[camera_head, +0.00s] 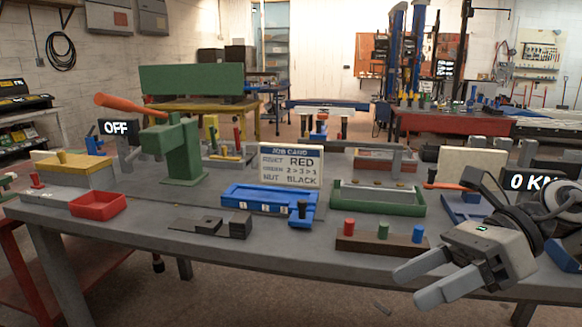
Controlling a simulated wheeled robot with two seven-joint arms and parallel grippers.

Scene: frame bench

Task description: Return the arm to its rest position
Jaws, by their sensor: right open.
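My right gripper (418,284) is in the lower right of the head view, over the front right edge of the grey bench (150,228). Its two grey fingers point left and are apart, with nothing between them. The right arm comes in from the right edge. My left gripper is not in view.
Close to the gripper's left is a dark block with red, green and blue pegs (380,243). Behind stand a green tray (378,208), a blue fixture (268,203), a job card (291,165) and a green press (182,155). A red tray (98,204) sits left.

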